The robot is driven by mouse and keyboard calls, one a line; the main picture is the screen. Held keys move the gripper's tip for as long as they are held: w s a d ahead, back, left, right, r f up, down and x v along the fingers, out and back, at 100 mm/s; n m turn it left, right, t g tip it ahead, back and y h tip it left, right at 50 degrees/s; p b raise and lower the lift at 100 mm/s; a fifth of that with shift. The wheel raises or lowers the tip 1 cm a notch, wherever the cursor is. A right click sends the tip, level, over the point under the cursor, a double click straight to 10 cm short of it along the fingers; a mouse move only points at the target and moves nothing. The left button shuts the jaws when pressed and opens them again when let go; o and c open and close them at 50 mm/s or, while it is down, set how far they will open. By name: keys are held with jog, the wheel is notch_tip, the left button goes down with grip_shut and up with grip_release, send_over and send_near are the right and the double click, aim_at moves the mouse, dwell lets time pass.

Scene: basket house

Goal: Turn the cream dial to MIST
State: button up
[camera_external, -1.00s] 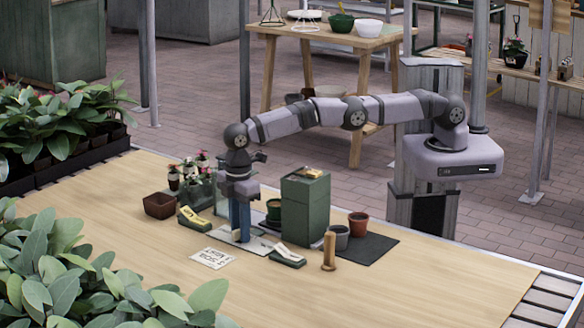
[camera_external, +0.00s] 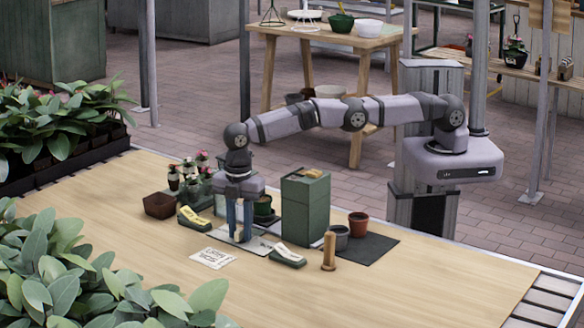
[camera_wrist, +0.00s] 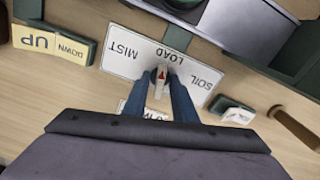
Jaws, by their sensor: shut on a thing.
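The cream dial (camera_wrist: 159,88) sits between my fingers in the wrist view. Its red pointer mark faces the top of that view, towards the word LOAD. It stands on a white plate (camera_wrist: 122,45) lettered MIST, LOAD and SOIL. The letters are upside down to the wrist camera, with MIST at left, LOAD in the middle and SOIL at right. My gripper (camera_wrist: 162,84) is shut on the dial, one finger on each side. In the external view my gripper (camera_external: 240,238) points straight down at the plate (camera_external: 258,248), and the dial is mostly hidden by the fingers.
A rocker marked UP and DOWN (camera_wrist: 55,43) is left of the plate. Another rocker (camera_external: 287,258) and a wooden peg (camera_external: 329,252) stand right. A green box (camera_external: 305,210) rises close behind. A paper card (camera_external: 212,258) lies in front. The front right table is clear.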

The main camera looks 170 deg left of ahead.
jog(key=shift+n, duration=0.3)
jog(key=n, duration=0.3)
jog(key=shift+n, duration=1.3)
jog(key=shift+a+n, duration=0.1)
jog(key=shift+n, duration=1.6)
jog(key=o, duration=1.3)
jog(key=shift+r, duration=0.1)
